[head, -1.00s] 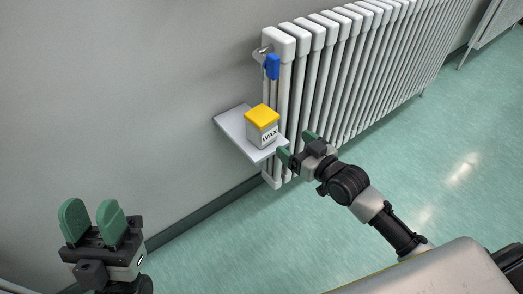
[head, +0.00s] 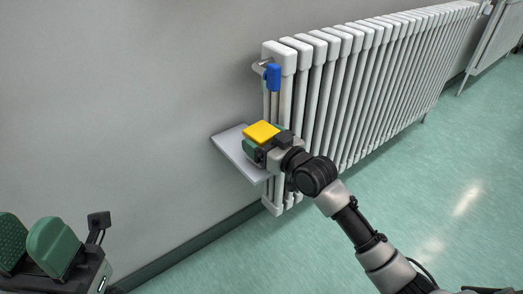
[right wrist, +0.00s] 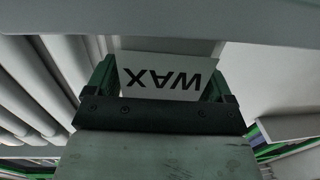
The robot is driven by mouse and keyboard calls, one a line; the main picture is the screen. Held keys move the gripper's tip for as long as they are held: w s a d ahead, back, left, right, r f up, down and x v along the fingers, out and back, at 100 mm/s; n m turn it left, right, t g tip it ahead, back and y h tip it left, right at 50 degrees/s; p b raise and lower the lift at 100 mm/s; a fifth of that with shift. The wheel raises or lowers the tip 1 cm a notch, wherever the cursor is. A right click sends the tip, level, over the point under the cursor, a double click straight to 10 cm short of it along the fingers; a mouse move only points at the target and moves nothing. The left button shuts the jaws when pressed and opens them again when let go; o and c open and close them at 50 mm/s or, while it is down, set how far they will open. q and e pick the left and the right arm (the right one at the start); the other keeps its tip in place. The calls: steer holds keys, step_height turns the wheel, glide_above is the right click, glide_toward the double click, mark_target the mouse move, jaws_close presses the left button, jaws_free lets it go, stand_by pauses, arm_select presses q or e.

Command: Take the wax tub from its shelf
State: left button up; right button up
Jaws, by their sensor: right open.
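The wax tub (head: 261,132) has a yellow lid and stands on a small grey wall shelf (head: 231,147) beside the radiator. My right gripper (head: 264,146) is at the tub, with its green fingers on either side of it; the tub's body is mostly hidden behind the gripper in the head view. In the right wrist view, the tub's white face (right wrist: 165,76) with upside-down "WAX" lettering sits between the two open fingers (right wrist: 160,88). My left gripper (head: 32,243) is at the lower left, open and empty, its green fingers apart.
A white radiator (head: 350,95) stands along the wall just right of the shelf. A blue-topped valve (head: 273,77) is on its near end, above the tub. The green floor (head: 430,190) to the right is clear.

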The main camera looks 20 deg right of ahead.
steer(key=shift+w+a, duration=0.15)
steer(key=shift+w, duration=0.15)
steer(key=shift+r, duration=0.1)
steer(key=c, duration=0.8)
steer(key=shift+r, duration=0.1)
